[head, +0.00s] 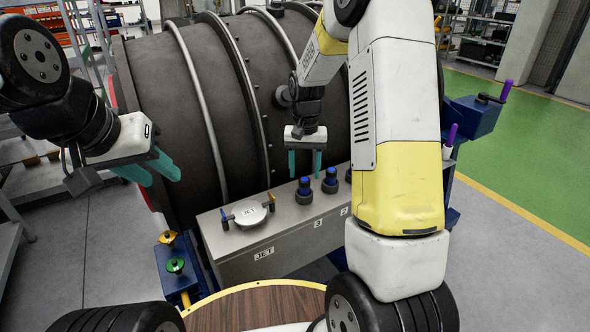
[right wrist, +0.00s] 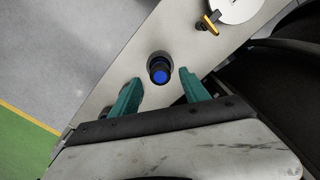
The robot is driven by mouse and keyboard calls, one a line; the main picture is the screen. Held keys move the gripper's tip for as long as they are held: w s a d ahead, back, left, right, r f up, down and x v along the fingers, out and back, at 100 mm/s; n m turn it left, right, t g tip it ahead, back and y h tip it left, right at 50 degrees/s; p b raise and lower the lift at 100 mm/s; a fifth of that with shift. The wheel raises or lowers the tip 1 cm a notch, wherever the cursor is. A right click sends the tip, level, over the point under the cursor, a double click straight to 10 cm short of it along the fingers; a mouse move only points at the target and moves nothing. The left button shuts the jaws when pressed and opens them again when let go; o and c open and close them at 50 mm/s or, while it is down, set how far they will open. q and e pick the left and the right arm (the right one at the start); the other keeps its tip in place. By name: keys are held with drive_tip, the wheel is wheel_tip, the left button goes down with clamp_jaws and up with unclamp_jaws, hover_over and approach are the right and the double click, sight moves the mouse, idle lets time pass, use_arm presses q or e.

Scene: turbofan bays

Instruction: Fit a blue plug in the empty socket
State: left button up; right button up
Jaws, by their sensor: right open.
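A blue plug (head: 304,187) with a dark collar stands upright on the sloped top of a grey metal box (head: 290,233). A second blue plug (head: 329,178) stands beside it. A third dark fitting (head: 348,175) is partly hidden by my right arm, so I cannot tell if it is a plug. No empty socket can be made out. My right gripper (head: 304,163) is open and empty above the first plug. In the right wrist view, a blue plug (right wrist: 160,72) shows between and beyond its teal fingertips. My left gripper (head: 160,176) is open and empty, at left, away from the box.
A large dark engine casing (head: 180,110) stands behind. A blue stand with yellow and green knobs (head: 175,265) is at left. A round wooden top (head: 255,306) is in front.

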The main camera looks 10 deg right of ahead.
sight(304, 180)
drive_tip(key=s+r+n+t+y, duration=0.1)
drive_tip(key=s+r, duration=0.4)
drive_tip(key=r, duration=0.3)
drive_tip(key=s+r+t, duration=0.2)
drive_tip(key=s+r, duration=0.2)
drive_tip(key=r, duration=0.5)
drive_tip(key=s+a+r+n+t+y, duration=0.1)
drive_tip(key=s+a+r+n+t, duration=0.1)
drive_tip(key=s, duration=1.3)
drive_tip(key=shift+r+t, duration=0.25)
drive_tip(key=shift+t, duration=0.35)
drive_tip(key=shift+a, duration=0.1)
